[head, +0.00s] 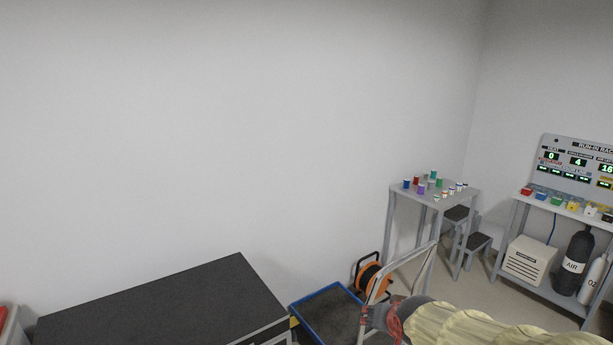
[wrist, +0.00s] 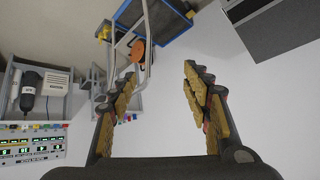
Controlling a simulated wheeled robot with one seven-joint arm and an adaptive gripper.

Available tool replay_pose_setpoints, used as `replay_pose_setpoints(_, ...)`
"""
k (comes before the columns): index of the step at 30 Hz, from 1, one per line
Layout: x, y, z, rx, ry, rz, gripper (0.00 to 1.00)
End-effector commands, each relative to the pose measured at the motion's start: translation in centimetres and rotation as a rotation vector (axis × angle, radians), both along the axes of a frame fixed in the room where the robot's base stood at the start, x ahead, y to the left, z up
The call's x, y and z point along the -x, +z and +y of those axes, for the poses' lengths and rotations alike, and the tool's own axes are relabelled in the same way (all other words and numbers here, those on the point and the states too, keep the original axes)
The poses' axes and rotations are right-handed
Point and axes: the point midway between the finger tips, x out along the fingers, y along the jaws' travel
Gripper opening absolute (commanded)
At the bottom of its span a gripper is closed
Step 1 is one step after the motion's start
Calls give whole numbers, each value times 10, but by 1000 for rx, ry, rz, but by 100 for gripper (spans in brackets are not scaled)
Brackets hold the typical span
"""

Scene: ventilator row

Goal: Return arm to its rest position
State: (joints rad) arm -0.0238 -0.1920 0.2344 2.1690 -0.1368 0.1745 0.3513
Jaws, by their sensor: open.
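My gripper (wrist: 160,80) is in the wrist view, with its two yellow-padded fingers spread wide apart. Nothing is held between them; pale wall and floor show through the gap. The wrist view appears turned over, with the floor items at the top.
A black-topped table (head: 170,305) is at lower left. A blue-edged platform cart (head: 325,312) and an orange cable reel (head: 371,277) stand beside it. A small table (head: 450,192) holds several cups. A bench (head: 560,207) carries a display panel (head: 577,165), with gas cylinders (head: 577,262) below.

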Motion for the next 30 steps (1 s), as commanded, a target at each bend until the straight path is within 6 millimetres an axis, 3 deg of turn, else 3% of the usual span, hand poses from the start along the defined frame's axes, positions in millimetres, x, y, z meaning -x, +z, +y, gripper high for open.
replay_pose_setpoints(1,23,18,-3,16,6,13,48)
replay_pose_setpoints(7,117,54,-11,66,45,104,48)
replay_pose_setpoints(12,198,68,-11,93,95,180,48)
replay_pose_setpoints(15,237,70,-10,102,124,217,48)
replay_pose_setpoints(21,278,69,-7,110,161,259,48)
replay_pose_setpoints(30,282,68,-7,112,166,265,48)
